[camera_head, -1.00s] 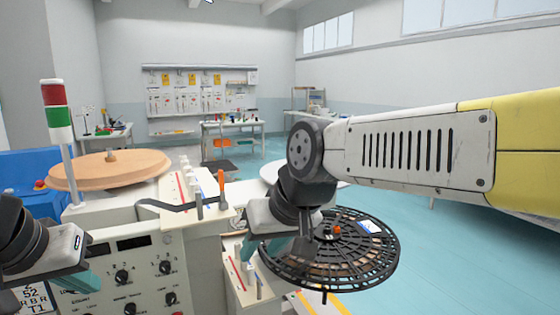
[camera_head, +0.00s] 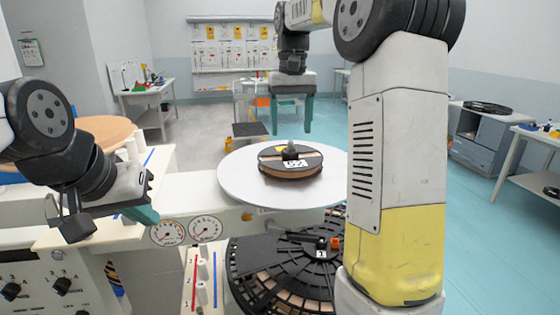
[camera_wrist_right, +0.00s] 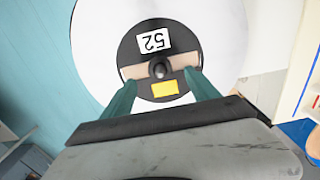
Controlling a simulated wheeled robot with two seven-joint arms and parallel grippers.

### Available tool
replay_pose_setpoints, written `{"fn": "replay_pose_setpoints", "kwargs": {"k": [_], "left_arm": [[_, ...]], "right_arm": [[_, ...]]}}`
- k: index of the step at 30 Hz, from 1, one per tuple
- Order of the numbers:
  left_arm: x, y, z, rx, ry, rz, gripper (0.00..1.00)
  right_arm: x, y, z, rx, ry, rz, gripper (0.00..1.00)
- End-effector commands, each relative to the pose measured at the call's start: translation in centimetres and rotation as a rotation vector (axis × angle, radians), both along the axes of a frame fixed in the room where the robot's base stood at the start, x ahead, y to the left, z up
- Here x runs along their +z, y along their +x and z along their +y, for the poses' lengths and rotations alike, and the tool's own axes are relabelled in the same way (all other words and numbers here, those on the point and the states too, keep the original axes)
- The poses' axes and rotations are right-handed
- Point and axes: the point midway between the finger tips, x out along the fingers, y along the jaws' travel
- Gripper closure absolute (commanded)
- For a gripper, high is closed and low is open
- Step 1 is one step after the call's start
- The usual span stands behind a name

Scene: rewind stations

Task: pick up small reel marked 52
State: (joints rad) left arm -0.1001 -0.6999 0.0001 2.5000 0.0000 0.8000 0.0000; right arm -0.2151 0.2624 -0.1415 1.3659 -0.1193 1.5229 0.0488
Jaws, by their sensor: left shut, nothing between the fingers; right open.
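The small reel (camera_head: 300,171) lies flat on a white round platter (camera_head: 238,178) in the head view. It is a black and tan disc with a white label and a knob on top. In the right wrist view the reel (camera_wrist_right: 178,50) shows the number 52, upside down, and a yellow patch. My right gripper (camera_head: 293,130) is open and points down, just above the reel, and nothing is between its fingers. In the wrist view its teal fingertips (camera_wrist_right: 160,78) stand on either side of the knob. My left gripper (camera_head: 148,214) is shut and empty at the left.
A large black slotted reel (camera_head: 285,275) lies below the platter, close to my right arm. Two round gauges (camera_head: 187,231) are on the machine front at left. A worktable (camera_head: 155,97) stands at the back left. A grey cabinet (camera_head: 483,150) with a black reel is at right.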

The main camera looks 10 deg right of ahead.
Motion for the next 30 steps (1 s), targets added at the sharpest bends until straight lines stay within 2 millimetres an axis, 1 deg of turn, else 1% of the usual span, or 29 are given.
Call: {"fn": "replay_pose_setpoints", "kwargs": {"k": [2, 8, 11, 15, 18, 21, 27, 29, 30], "left_arm": [[0.0, 0.0, 0.0, 0.0, 0.0, 0.0, 1.0], [0.0, 0.0, 0.0, 0.0, 0.0, 0.0, 1.0], [0.0, 0.0, 0.0, 0.0, 0.0, 0.0, 1.0], [0.0, 0.0, 0.0, 0.0, 0.0, 0.0, 1.0], [0.0, 0.0, 0.0, 0.0, 0.0, 0.0, 1.0], [0.0, 0.0, 0.0, 0.0, 0.0, 0.0, 1.0], [0.0, 0.0, 0.0, 0.0, 0.0, 0.0, 1.0], [0.0, 0.0, 0.0, 0.0, 0.0, 0.0, 1.0], [0.0, 0.0, 0.0, 0.0, 0.0, 0.0, 1.0]], "right_arm": [[-0.5, 0.3, 0.0, -0.001, -0.005, 0.008, 0.31], [-2.7, 0.3, 0.0, -0.001, -0.005, 0.009, 0.31], [-3.9, 0.3, 0.0, -0.001, -0.005, 0.009, 0.31], [-6.2, 0.3, 0.0, -0.001, -0.004, 0.01, 0.31], [-7.3, 0.4, 0.0, -0.001, -0.004, 0.008, 0.31], [-7.8, 0.4, 0.0, -0.001, -0.004, 0.006, 0.31], [-7.8, 0.4, 0.0, -0.001, -0.004, 0.005, 0.31], [-7.8, 0.4, 0.0, -0.001, -0.004, 0.005, 0.43], [-7.8, 0.4, 0.0, -0.001, -0.004, 0.005, 0.51]]}}
